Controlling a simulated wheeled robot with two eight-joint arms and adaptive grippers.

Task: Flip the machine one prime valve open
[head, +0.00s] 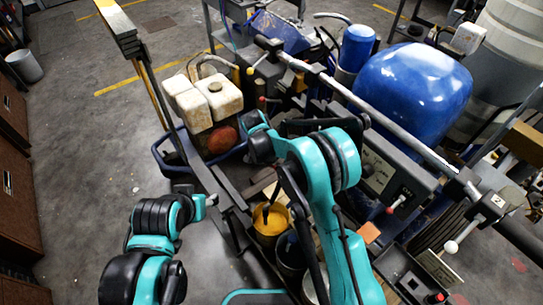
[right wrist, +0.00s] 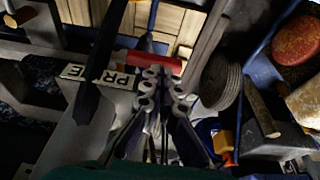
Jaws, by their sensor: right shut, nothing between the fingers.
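In the right wrist view a red handle (right wrist: 153,61) lies just past the fingertips, beside a plate lettered "PRI...E" (right wrist: 98,76), partly covered by a dark bar. My right gripper (right wrist: 163,78) is shut and empty, its tips right at the red handle; whether they touch it I cannot tell. In the head view my right arm reaches over the machine (head: 385,165), and its fingers are hidden behind the arm. My left gripper (head: 208,202) is low at the left, apart from the machine; its fingers are too unclear to read.
The machine carries a large blue tank (head: 413,85), white jugs (head: 219,97) and a long grey bar (head: 375,95). A bucket of yellow paint (head: 270,222) sits beneath my right arm. Open floor (head: 85,150) lies to the left, with brown cabinets (head: 18,200) at the edge.

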